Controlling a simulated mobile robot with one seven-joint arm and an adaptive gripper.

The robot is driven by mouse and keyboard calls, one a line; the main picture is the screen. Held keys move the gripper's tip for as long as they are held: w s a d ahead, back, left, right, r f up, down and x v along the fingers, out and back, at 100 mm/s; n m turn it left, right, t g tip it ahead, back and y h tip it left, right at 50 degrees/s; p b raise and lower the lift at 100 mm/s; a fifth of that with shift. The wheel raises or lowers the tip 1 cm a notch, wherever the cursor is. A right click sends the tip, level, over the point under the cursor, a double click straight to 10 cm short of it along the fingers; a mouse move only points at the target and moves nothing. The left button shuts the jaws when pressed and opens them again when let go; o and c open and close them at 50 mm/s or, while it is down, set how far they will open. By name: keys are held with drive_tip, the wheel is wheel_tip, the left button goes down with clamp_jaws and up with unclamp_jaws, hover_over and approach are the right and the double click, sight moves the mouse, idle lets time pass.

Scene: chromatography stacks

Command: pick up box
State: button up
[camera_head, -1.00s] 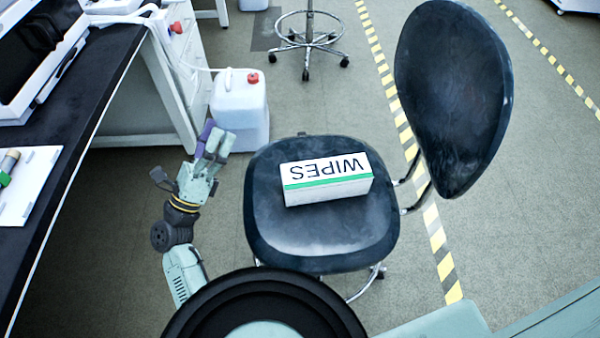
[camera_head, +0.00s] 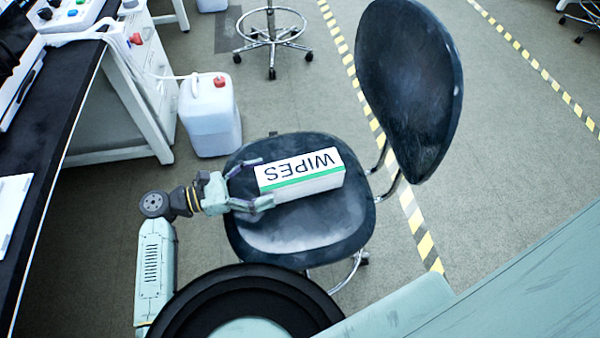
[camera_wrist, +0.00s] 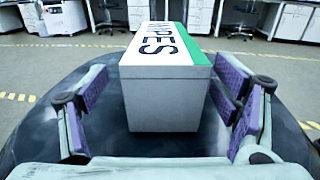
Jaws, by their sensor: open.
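A white box with a green stripe and the word WIPES (camera_head: 300,174) lies on the dark seat of a chair (camera_head: 300,235). My gripper (camera_head: 257,183) is open at the left end of the box, low over the seat. In the wrist view the near end face of the box (camera_wrist: 165,102) stands between the two open fingers of my gripper (camera_wrist: 165,105), whose purple pads are on either side. A gap shows between each pad and the box.
The chair's backrest (camera_head: 410,85) rises at the right of the seat. A white jug with a red cap (camera_head: 209,115) stands on the floor behind left. A dark bench (camera_head: 50,150) runs along the left. A stool base (camera_head: 272,50) is farther back.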

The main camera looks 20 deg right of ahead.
sight(284, 177)
drive_tip(key=d+p, duration=0.1)
drive_tip(key=d, duration=0.1)
drive_tip(key=s+d+p, duration=0.1)
drive_tip(key=d, duration=0.1)
drive_tip(key=shift+d+r, duration=0.2)
drive_tip(key=shift+s+d+f, duration=0.1)
drive_tip(key=shift+d+f, duration=0.05)
drive_tip(key=shift+d, duration=0.4)
drive_tip(key=shift+c, duration=0.4)
drive_tip(key=c, duration=1.1)
drive_tip(key=shift+o, duration=0.2)
